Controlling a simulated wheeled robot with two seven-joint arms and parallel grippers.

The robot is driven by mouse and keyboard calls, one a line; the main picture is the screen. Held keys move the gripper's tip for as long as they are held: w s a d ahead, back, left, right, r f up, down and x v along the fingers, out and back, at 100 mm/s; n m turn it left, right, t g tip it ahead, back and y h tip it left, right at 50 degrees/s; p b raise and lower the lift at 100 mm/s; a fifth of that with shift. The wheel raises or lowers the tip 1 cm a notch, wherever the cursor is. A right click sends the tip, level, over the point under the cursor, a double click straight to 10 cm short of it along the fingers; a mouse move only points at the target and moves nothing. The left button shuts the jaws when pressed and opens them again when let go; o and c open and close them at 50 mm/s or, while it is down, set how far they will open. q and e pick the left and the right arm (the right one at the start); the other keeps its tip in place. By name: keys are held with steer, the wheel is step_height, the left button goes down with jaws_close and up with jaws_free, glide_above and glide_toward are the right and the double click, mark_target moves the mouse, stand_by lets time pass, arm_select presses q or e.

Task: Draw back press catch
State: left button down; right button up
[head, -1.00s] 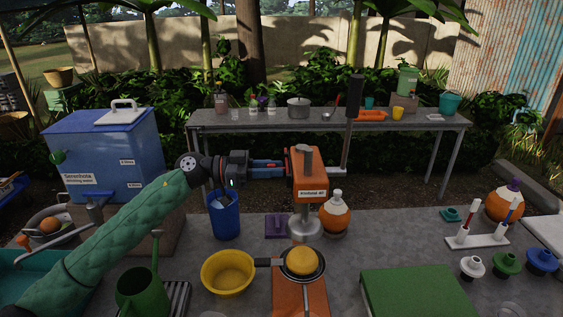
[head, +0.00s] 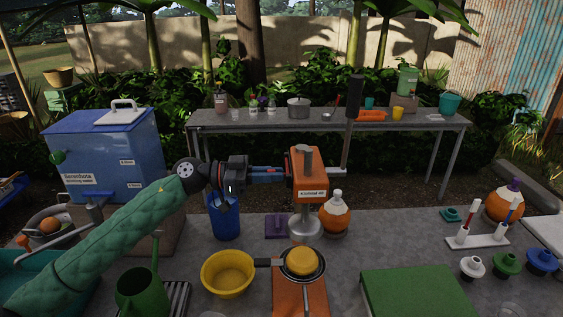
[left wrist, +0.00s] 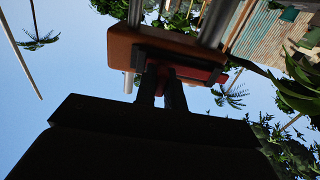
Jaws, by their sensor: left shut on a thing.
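My left gripper (head: 286,174) reaches in level from the left and is shut at the left side of the head. In the left wrist view, its dark fingers (left wrist: 162,84) close on a small reddish catch (left wrist: 171,74) under the orange head (left wrist: 160,47). My right gripper is not in view.
Below the press, a pan with a yellow-orange round thing (head: 304,262) sits near a yellow bowl (head: 227,273). A blue bin (head: 224,218) stands under my left wrist. An orange-and-white jug (head: 335,216) stands close right of the press. A green board (head: 415,292) lies front right.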

arm_select(q)
steer(key=shift+s, duration=0.2)
steer(key=c, duration=1.5)
jaws_free()
steer(key=a+p, duration=0.1)
steer(key=a, duration=0.6)
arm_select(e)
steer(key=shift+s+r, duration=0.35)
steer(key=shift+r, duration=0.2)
